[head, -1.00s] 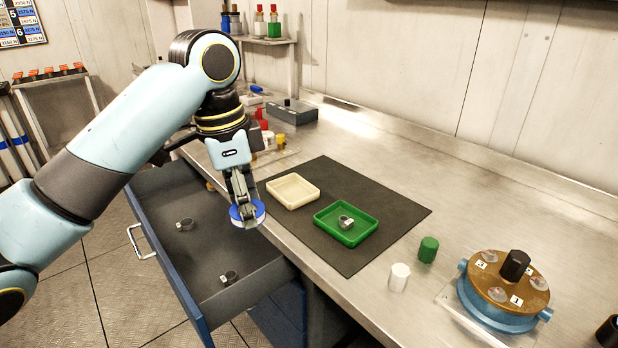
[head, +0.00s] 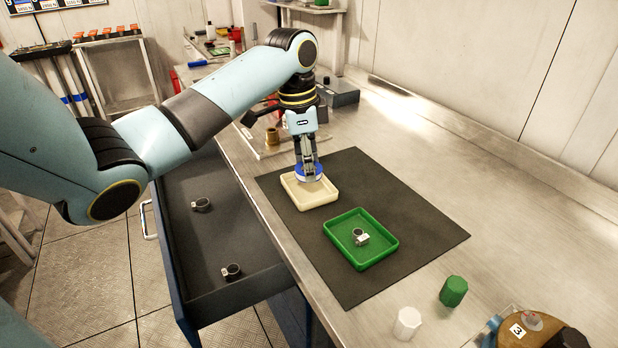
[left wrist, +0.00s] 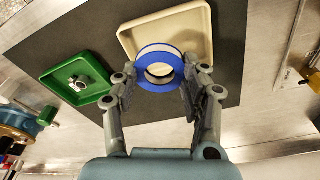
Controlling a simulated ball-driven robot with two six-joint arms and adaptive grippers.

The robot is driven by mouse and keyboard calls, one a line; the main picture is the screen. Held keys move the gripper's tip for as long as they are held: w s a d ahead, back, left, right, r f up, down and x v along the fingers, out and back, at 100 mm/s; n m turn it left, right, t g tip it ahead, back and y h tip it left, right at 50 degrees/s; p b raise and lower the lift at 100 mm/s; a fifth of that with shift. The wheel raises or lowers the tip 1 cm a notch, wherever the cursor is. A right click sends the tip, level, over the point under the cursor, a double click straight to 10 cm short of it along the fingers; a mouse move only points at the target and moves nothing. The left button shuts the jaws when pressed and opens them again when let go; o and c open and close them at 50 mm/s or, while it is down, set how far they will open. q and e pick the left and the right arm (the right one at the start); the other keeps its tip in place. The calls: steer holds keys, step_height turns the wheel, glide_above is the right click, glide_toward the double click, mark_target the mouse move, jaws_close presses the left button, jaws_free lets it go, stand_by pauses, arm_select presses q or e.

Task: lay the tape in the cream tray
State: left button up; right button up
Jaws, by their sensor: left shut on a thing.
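The tape is a blue and white roll (head: 308,173), and my left gripper (head: 308,163) is shut on it. In the head view the tape hangs over the cream tray (head: 303,201), towards its back right part. In the left wrist view the tape (left wrist: 159,50) sits between the two fingertips (left wrist: 160,82), overlapping the near edge of the cream tray (left wrist: 201,18). I cannot tell whether the tape touches the tray. The visible part of the tray is empty. My right gripper is not in view.
A green tray (head: 331,232) holding a metal fitting (head: 361,237) stands beside the cream tray on a dark mat (head: 420,228). A white cap (head: 407,323) and a green cap (head: 453,291) stand on the bench. An open drawer (head: 222,235) holds metal fittings.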

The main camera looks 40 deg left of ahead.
mark_target(309, 190)
arm_select(q)
steer(key=shift+w+a+f, duration=0.45)
step_height(309, 190, down, 4)
steer(key=shift+r, duration=0.25)
steer(key=shift+f, duration=0.35)
steer(key=o, duration=0.7)
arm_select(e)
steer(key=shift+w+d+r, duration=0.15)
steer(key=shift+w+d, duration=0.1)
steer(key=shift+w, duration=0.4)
